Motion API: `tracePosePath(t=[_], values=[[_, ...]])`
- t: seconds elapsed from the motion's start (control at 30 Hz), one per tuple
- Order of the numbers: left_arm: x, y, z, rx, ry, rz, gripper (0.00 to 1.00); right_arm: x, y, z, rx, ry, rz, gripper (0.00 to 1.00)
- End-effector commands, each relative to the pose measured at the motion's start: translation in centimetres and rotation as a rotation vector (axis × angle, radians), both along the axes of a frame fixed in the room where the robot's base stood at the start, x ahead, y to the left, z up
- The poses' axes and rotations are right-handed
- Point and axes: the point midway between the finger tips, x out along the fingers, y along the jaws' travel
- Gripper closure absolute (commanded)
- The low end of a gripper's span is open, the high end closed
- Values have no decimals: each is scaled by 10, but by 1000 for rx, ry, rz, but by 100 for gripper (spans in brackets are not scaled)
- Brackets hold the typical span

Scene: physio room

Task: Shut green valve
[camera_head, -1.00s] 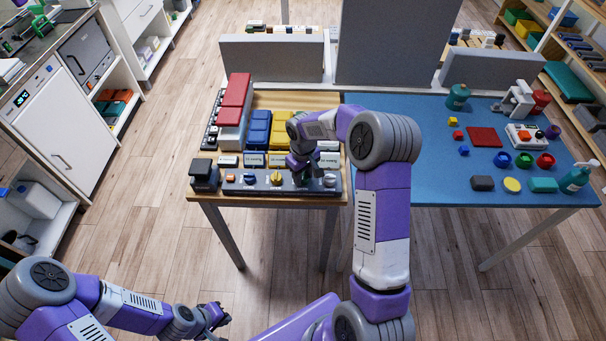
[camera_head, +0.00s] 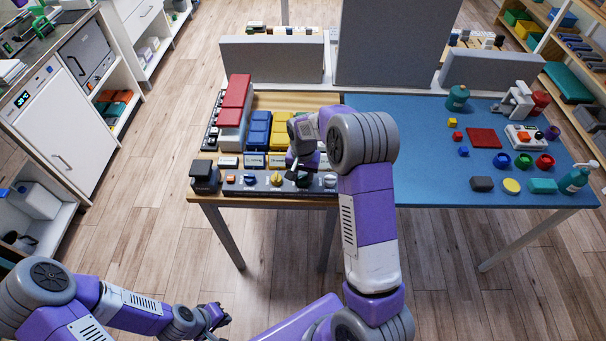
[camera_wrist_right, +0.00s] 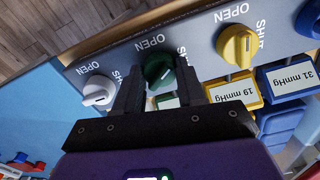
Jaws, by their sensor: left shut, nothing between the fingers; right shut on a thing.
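The green valve (camera_wrist_right: 158,72) is a round dark green knob on a grey panel (camera_wrist_right: 205,62), between OPEN and partly covered SHUT lettering. My right gripper (camera_wrist_right: 160,80) is shut on it, with one dark finger on each side. In the head view the green valve (camera_head: 303,181) sits near the panel's right end, partly covered by my right gripper (camera_head: 303,173). Its exact pointer direction is hard to read. My left gripper (camera_head: 222,316) is shut and empty at the lower left, well away from the table.
A yellow valve (camera_wrist_right: 236,45) and a white valve (camera_wrist_right: 98,91) flank the green one closely. A blue valve (camera_head: 250,180) is farther left on the panel. Blue pads (camera_head: 257,130) and a red block (camera_head: 235,98) stand behind. The blue table (camera_head: 420,170) carries several small objects.

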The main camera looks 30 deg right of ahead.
Motion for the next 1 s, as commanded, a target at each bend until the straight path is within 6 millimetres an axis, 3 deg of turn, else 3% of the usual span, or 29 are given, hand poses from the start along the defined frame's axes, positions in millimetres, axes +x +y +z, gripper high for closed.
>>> tracePosePath(t=[0.5,1.0], values=[[0,0,17,0,0,0,100,-1,0,0,-1,3,-439,91],[0,0,24,0,0,0,100,-1,0,-1,-1,2,-613,91]])
